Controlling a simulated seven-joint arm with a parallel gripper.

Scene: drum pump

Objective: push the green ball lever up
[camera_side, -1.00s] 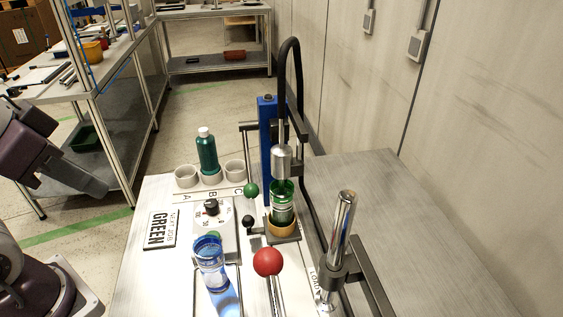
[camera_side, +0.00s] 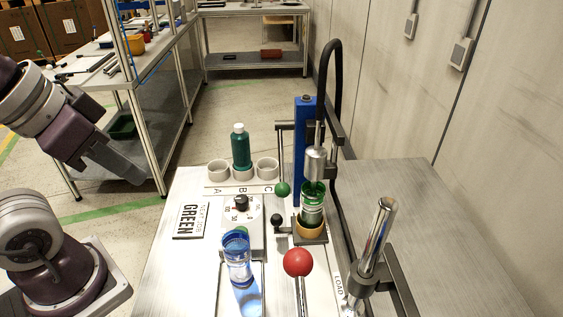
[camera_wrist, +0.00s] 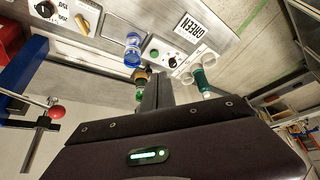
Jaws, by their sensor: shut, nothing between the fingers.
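The green ball (camera_side: 283,188) of the lever is in the side view, left of the blue post (camera_side: 299,160), at the lower end of a thin upright dark rod. The green bottle in the holder (camera_side: 312,205) is just right of it, under the metal nozzle (camera_side: 315,163). My gripper (camera_side: 137,178) is far left of the lever, apart from it, and touches nothing in view. In the wrist view its fingers (camera_wrist: 158,90) are together and empty. I cannot pick out the green ball there for certain.
A red ball lever (camera_side: 298,262) and a shiny metal tube (camera_side: 377,235) stand in front. A blue tumbler (camera_side: 238,260), a dial (camera_side: 241,203), a GREEN card (camera_side: 191,220) and a dark green bottle (camera_side: 240,148) in cup B lie between. The right worktop is bare.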

